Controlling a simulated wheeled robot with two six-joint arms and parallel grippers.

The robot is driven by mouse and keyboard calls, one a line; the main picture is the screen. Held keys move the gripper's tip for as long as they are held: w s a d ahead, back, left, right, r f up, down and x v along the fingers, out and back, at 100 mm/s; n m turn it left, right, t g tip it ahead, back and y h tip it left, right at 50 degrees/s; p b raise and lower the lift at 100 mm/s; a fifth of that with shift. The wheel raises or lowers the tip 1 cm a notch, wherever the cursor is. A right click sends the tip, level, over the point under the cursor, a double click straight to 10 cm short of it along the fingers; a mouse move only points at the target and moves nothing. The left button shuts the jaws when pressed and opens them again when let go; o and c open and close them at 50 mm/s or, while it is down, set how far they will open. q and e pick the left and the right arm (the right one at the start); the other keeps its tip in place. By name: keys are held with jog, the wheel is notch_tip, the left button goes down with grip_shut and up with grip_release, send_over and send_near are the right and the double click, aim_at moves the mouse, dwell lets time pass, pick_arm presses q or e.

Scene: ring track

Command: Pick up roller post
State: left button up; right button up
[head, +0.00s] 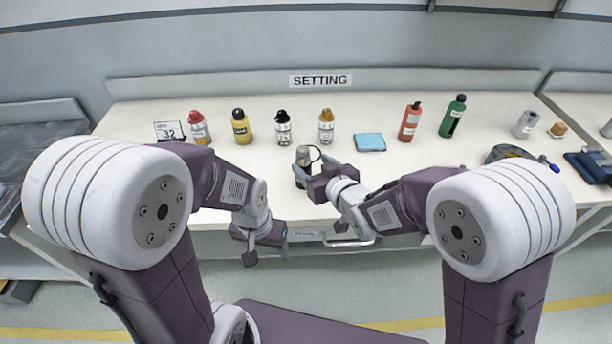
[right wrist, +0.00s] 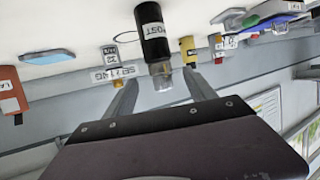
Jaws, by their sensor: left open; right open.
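The roller post appears to be the dark cylinder (right wrist: 152,38) with a white label reading POST in the right wrist view. Its paler end lies between the fingers of my right gripper (right wrist: 161,88), with visible space on both sides. My left gripper (head: 262,242) is open and empty, hanging low in front of the table edge.
The white table (head: 300,205) carries a row of bottles: red-capped (head: 198,128), yellow (head: 241,128), black-capped (head: 283,128), orange-capped (head: 326,127), red (head: 410,122) and green (head: 452,117). A blue pad (head: 370,142) lies flat. A SETTING sign (head: 320,80) is behind.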

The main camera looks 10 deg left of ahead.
aim_at(306, 160)
jog(key=shift+w+a, duration=0.2)
jog(key=shift+a, duration=0.15)
jog(key=x, duration=0.2)
jog(key=shift+w+a+f, duration=0.15)
jog(key=shift+w+a, duration=0.05)
jog(key=shift+a, duration=0.05)
jog(key=shift+w+f, duration=0.15)
jog(key=shift+w, duration=0.2)
jog(key=x, duration=0.5)
jog(key=shift+f, duration=0.2)
jog(key=shift+r, duration=0.1)
jog(key=shift+c, duration=0.8)
grip_shut()
